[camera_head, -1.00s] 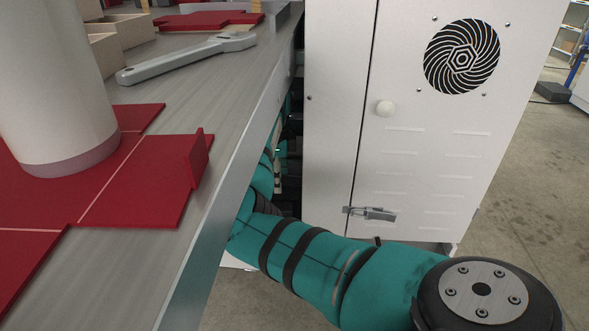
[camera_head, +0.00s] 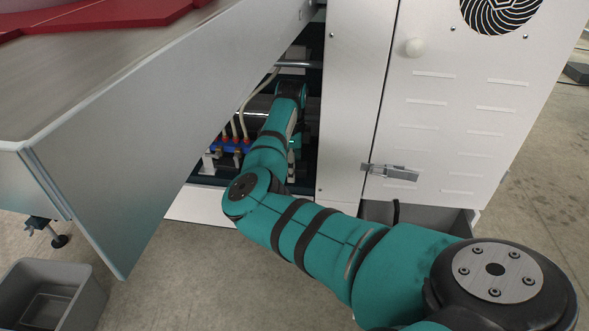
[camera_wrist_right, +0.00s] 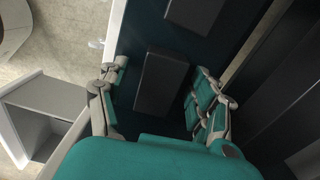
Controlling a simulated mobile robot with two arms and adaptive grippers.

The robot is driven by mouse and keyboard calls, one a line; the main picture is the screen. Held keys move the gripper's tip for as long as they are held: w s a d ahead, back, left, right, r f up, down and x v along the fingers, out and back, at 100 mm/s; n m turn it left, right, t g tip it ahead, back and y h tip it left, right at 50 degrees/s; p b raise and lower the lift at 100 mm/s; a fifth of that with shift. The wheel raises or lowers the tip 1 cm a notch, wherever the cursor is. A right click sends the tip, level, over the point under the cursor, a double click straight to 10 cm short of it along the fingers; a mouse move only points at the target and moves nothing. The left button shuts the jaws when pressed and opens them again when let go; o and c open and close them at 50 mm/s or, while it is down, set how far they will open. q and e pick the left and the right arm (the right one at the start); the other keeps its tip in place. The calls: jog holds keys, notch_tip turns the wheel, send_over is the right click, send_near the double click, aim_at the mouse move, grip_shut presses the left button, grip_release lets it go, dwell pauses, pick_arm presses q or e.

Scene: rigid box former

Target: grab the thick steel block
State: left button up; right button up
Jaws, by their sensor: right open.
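In the right wrist view, a dark grey rectangular block (camera_wrist_right: 160,84) rests on a dark teal surface (camera_wrist_right: 140,30). A second dark block (camera_wrist_right: 194,14) lies farther off at the top edge; I cannot tell which is the thicker. My right gripper (camera_wrist_right: 163,76) is open, with one finger on each side of the nearer block. The fingers look apart from it, and its near end is close to my palm. In the head view my right arm reaches into the opening of the white machine, and the gripper is hidden there. My left gripper is not in view.
The white machine cabinet (camera_head: 440,120) with a latch stands right of the opening. The table's metal side panel (camera_head: 150,150) borders it on the left. Hoses and blue fittings (camera_head: 232,146) sit inside. A grey bin (camera_head: 92,300) stands on the floor at lower left.

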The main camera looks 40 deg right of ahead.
grip_shut()
dwell(0.5)
jog(key=shift+r, duration=0.15)
